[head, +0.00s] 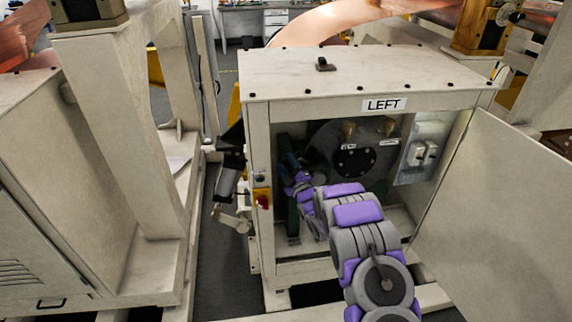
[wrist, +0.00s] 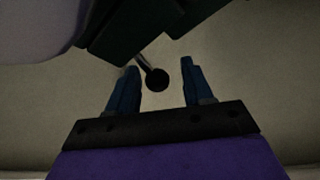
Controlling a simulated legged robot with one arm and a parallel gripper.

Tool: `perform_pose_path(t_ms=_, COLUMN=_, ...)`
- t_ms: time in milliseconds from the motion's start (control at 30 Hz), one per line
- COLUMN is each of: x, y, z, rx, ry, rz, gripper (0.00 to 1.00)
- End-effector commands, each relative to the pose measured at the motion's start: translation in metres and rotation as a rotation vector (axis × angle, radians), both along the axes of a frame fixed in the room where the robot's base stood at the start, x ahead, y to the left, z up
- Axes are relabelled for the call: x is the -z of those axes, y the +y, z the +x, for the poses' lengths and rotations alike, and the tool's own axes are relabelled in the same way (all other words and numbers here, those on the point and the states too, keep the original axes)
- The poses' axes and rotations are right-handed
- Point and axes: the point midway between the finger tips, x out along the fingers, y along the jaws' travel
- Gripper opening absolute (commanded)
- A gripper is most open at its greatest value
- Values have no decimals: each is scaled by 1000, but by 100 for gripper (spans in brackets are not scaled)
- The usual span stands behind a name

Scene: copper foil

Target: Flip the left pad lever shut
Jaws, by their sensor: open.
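The cabinet (head: 300,75) marked LEFT stands open, and my arm reaches into its left side. In the wrist view, the pad lever (wrist: 157,79) is a thin rod with a round black knob, coming out from under a dark block. My gripper (wrist: 159,67) is open, with one blue finger on each side of the knob. The knob appears nearer the left finger, with a gap to the right finger. I cannot tell how deep it sits between them. In the head view my gripper (head: 291,163) is small and dark, and the lever cannot be made out.
The cabinet door (head: 500,210) is swung open to the right. A round dark disc (head: 353,150) and a switch box (head: 424,150) are inside, to the right of my gripper. The cabinet's left post (head: 259,190) is close to my gripper. Another pale machine (head: 90,190) stands to the left.

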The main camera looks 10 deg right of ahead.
Motion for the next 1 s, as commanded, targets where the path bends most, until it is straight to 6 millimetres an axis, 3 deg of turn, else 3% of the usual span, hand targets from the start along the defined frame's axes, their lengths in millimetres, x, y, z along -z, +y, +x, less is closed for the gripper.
perform_pose_path(t_ms=167, x=3, y=-8, z=-22, rx=2, ry=2, rz=0, gripper=51)
perform_pose_path(t_ms=800, x=32, y=-41, z=-134, rx=2, ry=4, rz=0, gripper=51)
perform_pose_path(t_ms=1000, x=37, y=-45, z=-152, rx=1, ry=3, rz=-1, gripper=51)
